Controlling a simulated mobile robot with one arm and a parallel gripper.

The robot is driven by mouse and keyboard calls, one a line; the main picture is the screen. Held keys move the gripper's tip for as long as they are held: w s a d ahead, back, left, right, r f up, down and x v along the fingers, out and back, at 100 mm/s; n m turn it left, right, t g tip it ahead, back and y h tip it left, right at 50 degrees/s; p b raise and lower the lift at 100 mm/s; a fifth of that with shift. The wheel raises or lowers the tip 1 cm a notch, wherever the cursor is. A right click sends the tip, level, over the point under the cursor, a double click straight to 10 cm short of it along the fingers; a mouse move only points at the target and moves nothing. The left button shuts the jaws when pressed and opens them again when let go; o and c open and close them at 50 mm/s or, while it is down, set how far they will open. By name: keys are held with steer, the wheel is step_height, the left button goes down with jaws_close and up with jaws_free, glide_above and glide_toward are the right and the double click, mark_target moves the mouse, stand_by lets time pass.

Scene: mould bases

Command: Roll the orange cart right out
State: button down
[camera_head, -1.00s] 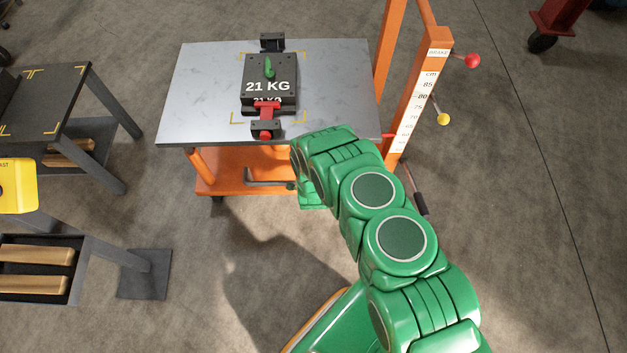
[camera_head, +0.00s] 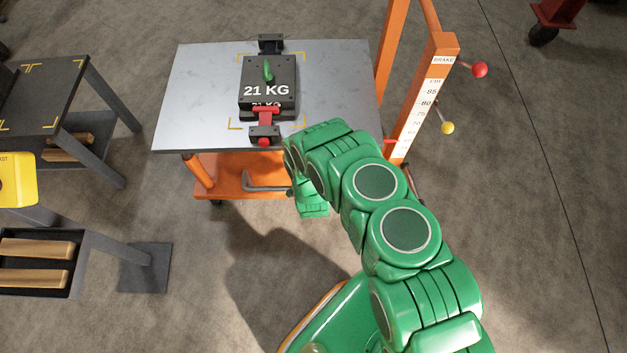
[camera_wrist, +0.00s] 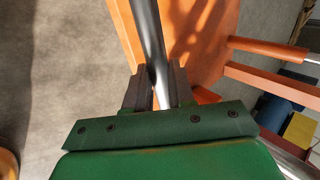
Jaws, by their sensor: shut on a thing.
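The orange cart (camera_head: 235,177) has a grey steel top (camera_head: 195,95) and an orange mast (camera_head: 425,90) with a cm scale on its right. A dark block (camera_head: 268,80) marked 21 KG sits on the top, inside yellow corner marks. In the wrist view, my gripper (camera_wrist: 157,78) is shut on a round grey metal bar (camera_wrist: 149,35), beside the cart's orange frame (camera_wrist: 210,45). In the head view my green arm reaches down to the cart's near right side and hides the jaws.
A dark bench (camera_head: 40,95) with yellow corner marks stands left, beside a yellow box (camera_head: 18,180) and a low rack with wooden bars (camera_head: 35,265). A red wheeled frame (camera_head: 558,15) is at the top right. Floor right of the cart is open.

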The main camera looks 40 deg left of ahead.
steer(key=s+d, duration=0.5)
steer(key=shift+f, duration=0.15)
stand_by(0.8)
steer(key=shift+d, duration=0.1)
steer(key=s+d, duration=0.9)
steer(key=shift+s+d, duration=0.4)
stand_by(1.6)
steer(key=s+d, duration=0.6)
steer(key=shift+s+d, duration=0.35)
steer(key=shift+s, duration=0.05)
stand_by(1.2)
steer(key=c, duration=0.9)
jaws_free()
steer(key=shift+a, duration=0.1)
steer(key=shift+r, duration=0.2)
